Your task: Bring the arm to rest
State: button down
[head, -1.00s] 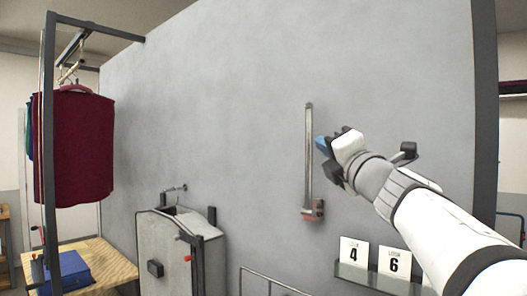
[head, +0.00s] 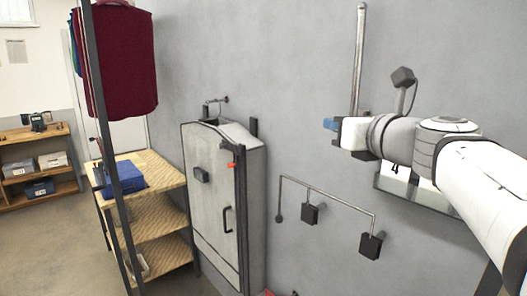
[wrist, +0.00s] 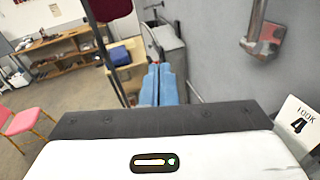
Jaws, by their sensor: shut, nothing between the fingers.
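My gripper (head: 331,124) is at the right of the head view, in front of the grey wall, with my arm reaching in from the right edge. Its blue fingertips point left. In the wrist view the two blue fingers (wrist: 158,86) lie side by side, shut with nothing between them. The fingers stand clear of the grey cabinet (head: 213,190), which is to their left and lower in the head view.
A metal wall rail (head: 359,60) rises behind my gripper. A bracket with dark pads (head: 328,200) sticks out below. A wooden shelf unit (head: 155,172) bears a blue box (head: 122,176) under a maroon garment (head: 117,60). Floor (head: 60,235) is open at left.

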jog(key=s+a+f+n+g+h, duration=0.15)
jog(key=s+f+n+g, duration=0.25)
jog(key=f+n, duration=0.5)
jog(key=s+a+f+n+g, duration=0.35)
jog(key=f+n, duration=0.35)
jog(key=f, duration=0.4)
jog(key=s+d+f+n+g+h, duration=0.4)
jog(key=s+f+n, duration=0.7)
jog(key=n, duration=0.5)
notch_tip(320, 180, down, 2)
jog(key=shift+d+f+g+h+b, duration=0.2)
jog(key=shift+d+g+h+b, duration=0.2)
jog(key=shift+d+h, duration=0.55)
jog(key=shift+d, duration=0.15)
